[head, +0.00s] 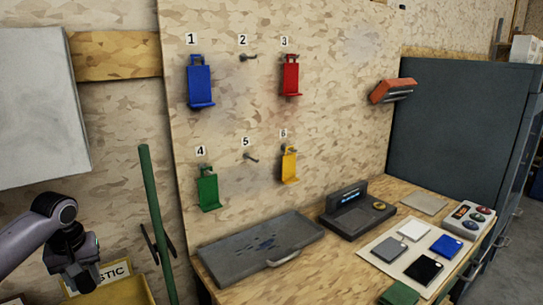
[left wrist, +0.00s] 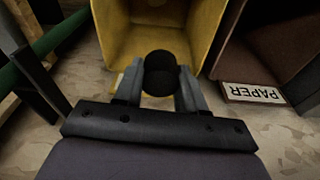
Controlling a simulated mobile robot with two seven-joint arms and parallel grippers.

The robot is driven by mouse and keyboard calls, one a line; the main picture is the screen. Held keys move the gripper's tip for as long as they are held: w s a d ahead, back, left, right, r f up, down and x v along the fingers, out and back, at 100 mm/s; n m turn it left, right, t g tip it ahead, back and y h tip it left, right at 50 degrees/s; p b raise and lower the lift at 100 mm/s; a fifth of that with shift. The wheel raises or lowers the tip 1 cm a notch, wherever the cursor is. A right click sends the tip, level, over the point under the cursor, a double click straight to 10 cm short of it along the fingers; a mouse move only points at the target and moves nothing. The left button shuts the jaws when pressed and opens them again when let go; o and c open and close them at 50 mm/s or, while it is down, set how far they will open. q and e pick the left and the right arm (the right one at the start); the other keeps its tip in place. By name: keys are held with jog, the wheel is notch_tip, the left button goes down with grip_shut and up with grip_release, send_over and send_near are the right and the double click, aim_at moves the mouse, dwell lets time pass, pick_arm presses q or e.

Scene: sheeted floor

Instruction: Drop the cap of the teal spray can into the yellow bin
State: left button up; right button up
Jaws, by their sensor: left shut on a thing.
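My left gripper (head: 84,281) hangs at the lower left of the head view, in front of the yellow bin (head: 132,293). In the left wrist view the left gripper (left wrist: 160,80) is shut on a small dark round cap (left wrist: 159,62). The yellow bin (left wrist: 116,45) lies beyond the fingers there, and the cap shows against its open inside. Whether the cap is over the bin's opening or before its rim I cannot tell. The teal spray can is not in view. My right gripper is not in view.
A green pole (head: 157,215) stands right of the bin. A brown bin with a PAPER label (left wrist: 253,93) stands to the right in the wrist view. A wooden bench (head: 322,264) holds a grey case (head: 255,245) and several devices. Phone-like holders hang on the board.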

pick_arm(q)
notch_tip(320, 180, down, 6)
jog(key=shift+a, duration=0.15)
dwell(0.4)
jog(key=o, duration=1.2)
jog(key=shift+o, duration=0.2)
jog(key=shift+s+d+r, duration=0.1)
jog(key=shift+s+r, duration=0.05)
jog(key=shift+r, duration=1.05)
jog(key=shift+s+d+r, duration=0.1)
jog(key=shift+s+r, duration=0.05)
jog(key=shift+r, duration=1)
jog(key=shift+s+d+r, duration=0.1)
jog(key=shift+s+r, duration=0.05)
jog(key=shift+r, duration=1.05)
